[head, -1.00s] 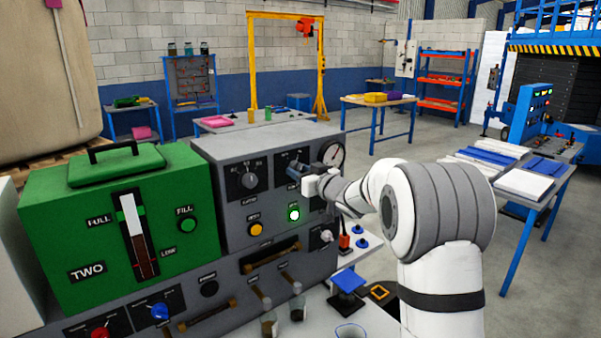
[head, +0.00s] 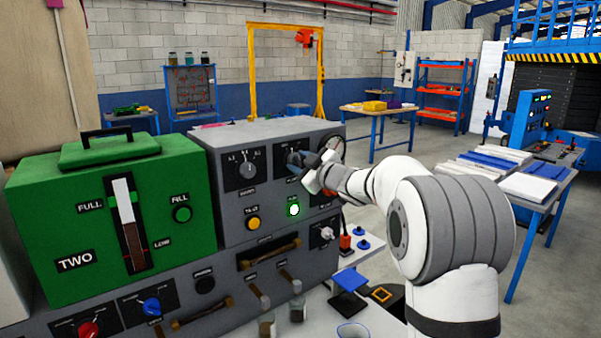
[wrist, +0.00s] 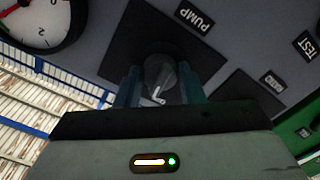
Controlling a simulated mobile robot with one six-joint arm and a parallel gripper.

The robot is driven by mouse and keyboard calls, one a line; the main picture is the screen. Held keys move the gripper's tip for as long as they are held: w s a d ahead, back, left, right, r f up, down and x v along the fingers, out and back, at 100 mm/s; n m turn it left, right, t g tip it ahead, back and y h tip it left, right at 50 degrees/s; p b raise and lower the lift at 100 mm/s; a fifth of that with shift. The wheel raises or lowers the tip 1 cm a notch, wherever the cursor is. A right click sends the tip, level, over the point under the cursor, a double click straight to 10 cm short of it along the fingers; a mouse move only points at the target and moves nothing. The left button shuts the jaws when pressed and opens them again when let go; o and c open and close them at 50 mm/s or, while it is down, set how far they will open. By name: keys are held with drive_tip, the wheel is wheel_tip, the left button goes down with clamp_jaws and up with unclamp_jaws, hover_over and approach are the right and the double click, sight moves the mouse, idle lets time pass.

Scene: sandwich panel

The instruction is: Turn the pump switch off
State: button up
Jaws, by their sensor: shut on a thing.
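The pump switch (wrist: 160,77) is a dark round knob with a pale pointer line, on a black plate marked PUMP in the wrist view. My gripper (wrist: 159,92) has one finger on each side of the knob and is shut on it. The pointer line slants in the picture; I cannot tell which marked position it stands at. In the head view my gripper (head: 303,163) is at the upper right of the grey control panel (head: 222,190), and it hides most of the switch.
A round gauge (wrist: 34,22) is close beside the switch. A black rotary knob (head: 248,170) is to the left. A green box (head: 100,215) stands left of the panel.

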drive_tip(key=shift+n+b, duration=1.35)
drive_tip(key=shift+n, duration=0.95)
drive_tip(key=o, duration=1)
drive_tip(key=b+v, duration=0.1)
drive_tip(key=v, duration=0.6)
drive_tip(key=shift+s+d, duration=0.25)
drive_tip(key=shift+s, duration=0.05)
